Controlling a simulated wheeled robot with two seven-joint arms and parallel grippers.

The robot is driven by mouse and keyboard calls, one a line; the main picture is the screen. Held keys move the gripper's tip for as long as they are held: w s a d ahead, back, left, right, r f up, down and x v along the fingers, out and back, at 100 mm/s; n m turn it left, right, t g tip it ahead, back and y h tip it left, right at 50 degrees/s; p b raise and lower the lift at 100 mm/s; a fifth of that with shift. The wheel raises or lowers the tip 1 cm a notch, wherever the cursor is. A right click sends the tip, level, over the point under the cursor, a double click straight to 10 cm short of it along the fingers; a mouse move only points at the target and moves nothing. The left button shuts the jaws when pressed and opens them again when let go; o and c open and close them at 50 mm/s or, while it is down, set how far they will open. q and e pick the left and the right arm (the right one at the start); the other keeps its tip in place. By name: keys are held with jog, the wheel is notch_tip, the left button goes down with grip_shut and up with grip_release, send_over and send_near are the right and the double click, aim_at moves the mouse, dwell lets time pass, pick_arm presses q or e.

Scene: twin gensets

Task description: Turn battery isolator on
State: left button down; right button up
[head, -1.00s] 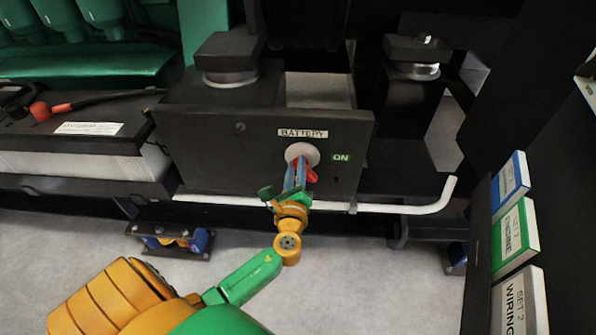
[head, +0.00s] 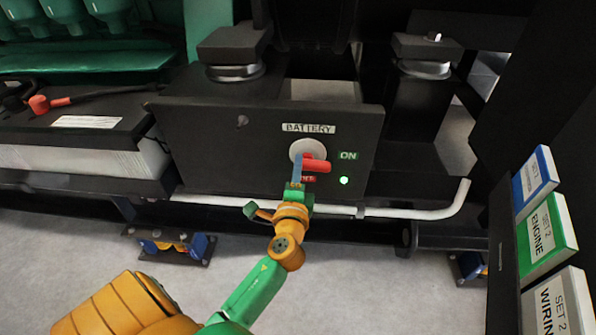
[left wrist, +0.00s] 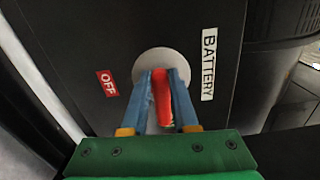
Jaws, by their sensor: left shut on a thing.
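The battery isolator is a red handle (head: 318,166) on a pale round disc (head: 302,148), set in a black panel under a BATTERY label (head: 308,128). The handle points right, towards the green ON label (head: 348,155). A green lamp (head: 344,180) glows below that label. My left gripper (head: 298,162) is at the disc, its blue fingers shut on the handle. In the left wrist view the red handle (left wrist: 162,98) lies between the two fingers of my left gripper (left wrist: 163,82). The red OFF label (left wrist: 107,83) is clear there, but partly hidden in the head view. My right gripper is not in view.
A white pipe (head: 415,211) runs below the panel. A battery with a red terminal (head: 40,104) stands at left. Label boxes, including a green ENGINE one (head: 548,240), are at right. Grey floor (head: 370,280) lies open below.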

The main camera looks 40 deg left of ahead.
pick_arm(q)
jog(key=shift+f+n, duration=0.15)
jog(key=shift+n, duration=0.25)
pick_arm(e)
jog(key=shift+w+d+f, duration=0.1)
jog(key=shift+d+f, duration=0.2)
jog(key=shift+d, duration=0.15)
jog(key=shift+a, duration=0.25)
pick_arm(q)
jog(key=c, duration=0.9)
grip_release()
jog(key=shift+o, duration=1.1)
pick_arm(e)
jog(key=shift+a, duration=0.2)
pick_arm(q)
jog(key=b+v, duration=0.1)
jog(key=v, duration=0.6)
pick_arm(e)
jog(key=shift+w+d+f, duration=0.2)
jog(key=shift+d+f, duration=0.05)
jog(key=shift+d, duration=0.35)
